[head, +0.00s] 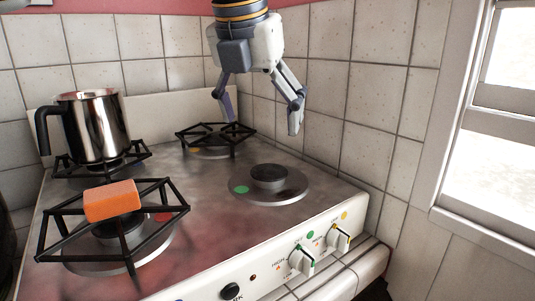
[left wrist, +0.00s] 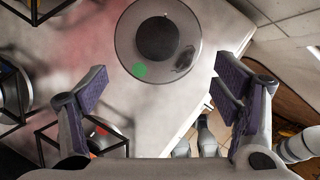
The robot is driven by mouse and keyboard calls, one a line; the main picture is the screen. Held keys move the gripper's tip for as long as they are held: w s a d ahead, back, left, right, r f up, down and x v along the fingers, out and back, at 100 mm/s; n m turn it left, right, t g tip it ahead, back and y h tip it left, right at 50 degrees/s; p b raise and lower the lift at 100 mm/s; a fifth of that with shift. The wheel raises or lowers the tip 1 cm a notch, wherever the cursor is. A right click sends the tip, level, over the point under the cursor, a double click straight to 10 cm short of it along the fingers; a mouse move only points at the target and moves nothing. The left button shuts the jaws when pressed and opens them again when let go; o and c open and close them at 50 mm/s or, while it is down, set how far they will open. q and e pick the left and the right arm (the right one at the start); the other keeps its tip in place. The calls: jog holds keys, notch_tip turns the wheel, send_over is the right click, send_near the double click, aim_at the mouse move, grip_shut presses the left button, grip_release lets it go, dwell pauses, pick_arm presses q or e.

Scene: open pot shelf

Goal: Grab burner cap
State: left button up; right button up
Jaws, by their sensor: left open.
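The dark round burner cap (head: 269,174) sits on the grey burner plate (head: 293,189) at the right front of the stove. No grate stands over this burner. In the left wrist view the cap (left wrist: 158,38) shows near the top middle, with a green dot on the plate beside it. My left gripper (head: 263,127) is open and empty, above the stove with its fingers pointing down, apart from the cap. In the left wrist view its fingers (left wrist: 161,90) are spread wide, and the cap lies beyond them.
A steel pot (head: 96,125) with a black handle stands on the back left grate. An orange sponge-like block (head: 112,201) lies on the front left grate (head: 60,237). Another black grate (head: 215,137) is at the back right. Tiled walls stand behind and right. Knobs (head: 301,261) line the front.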

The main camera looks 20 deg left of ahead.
aim_at(269, 170)
pick_arm(q)
jog(key=x, duration=1.1)
jog(key=shift+w+a+f, duration=0.1)
jog(key=shift+w+a, duration=0.05)
jog(key=shift+a, duration=0.05)
jog(key=c, duration=1.3)
jog(key=shift+o, duration=0.2)
